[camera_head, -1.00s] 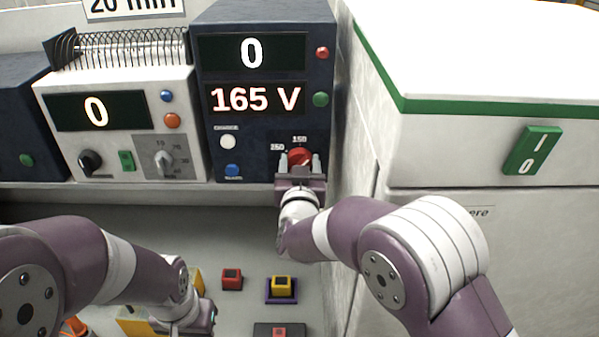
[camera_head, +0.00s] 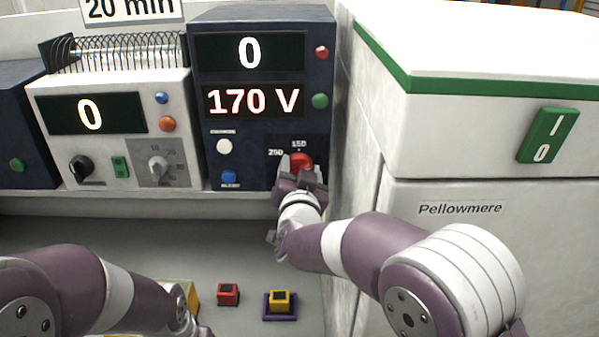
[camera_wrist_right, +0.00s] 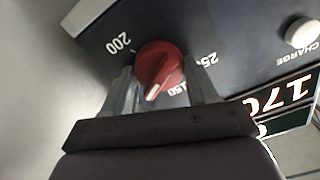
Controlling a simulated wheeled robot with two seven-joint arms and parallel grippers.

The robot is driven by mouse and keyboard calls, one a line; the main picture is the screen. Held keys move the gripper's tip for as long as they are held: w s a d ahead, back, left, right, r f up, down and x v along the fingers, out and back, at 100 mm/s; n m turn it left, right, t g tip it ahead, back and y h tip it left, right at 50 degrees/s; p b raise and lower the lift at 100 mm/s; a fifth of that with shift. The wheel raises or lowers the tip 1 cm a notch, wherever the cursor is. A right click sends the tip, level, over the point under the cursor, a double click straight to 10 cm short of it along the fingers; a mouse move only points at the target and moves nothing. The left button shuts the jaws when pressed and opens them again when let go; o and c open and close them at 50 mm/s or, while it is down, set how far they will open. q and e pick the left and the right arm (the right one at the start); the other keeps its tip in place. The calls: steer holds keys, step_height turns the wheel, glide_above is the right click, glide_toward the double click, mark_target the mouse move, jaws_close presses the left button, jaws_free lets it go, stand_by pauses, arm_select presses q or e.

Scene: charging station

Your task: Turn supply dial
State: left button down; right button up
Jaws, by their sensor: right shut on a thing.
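The supply dial (camera_head: 300,161) is a red round knob low on the right of the dark blue supply unit (camera_head: 262,128). Its labels 250 and 150 show in the head view. The unit's lower display (camera_head: 250,101) reads 170 V and its upper display (camera_head: 249,52) reads 0. My right gripper (camera_head: 298,168) is at the dial, tilted. In the right wrist view the red dial (camera_wrist_right: 160,66) sits between the fingers of the right gripper (camera_wrist_right: 163,85), its white pointer mark near 150. My left arm enters at lower left; its gripper's fingers cannot be made out.
A white unit (camera_head: 115,128) with a display of 0 stands left of the supply. A large white cabinet (camera_head: 470,130) with a green switch (camera_head: 548,135) stands close on the right. A red block (camera_head: 228,294) and a yellow block (camera_head: 279,299) are below.

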steer(key=o, duration=1.1)
steer(key=shift+c, duration=0.2)
steer(key=shift+s, duration=0.1)
steer(key=s+b, duration=0.2)
steer(key=s, duration=1)
steer(key=shift+s, duration=0.35)
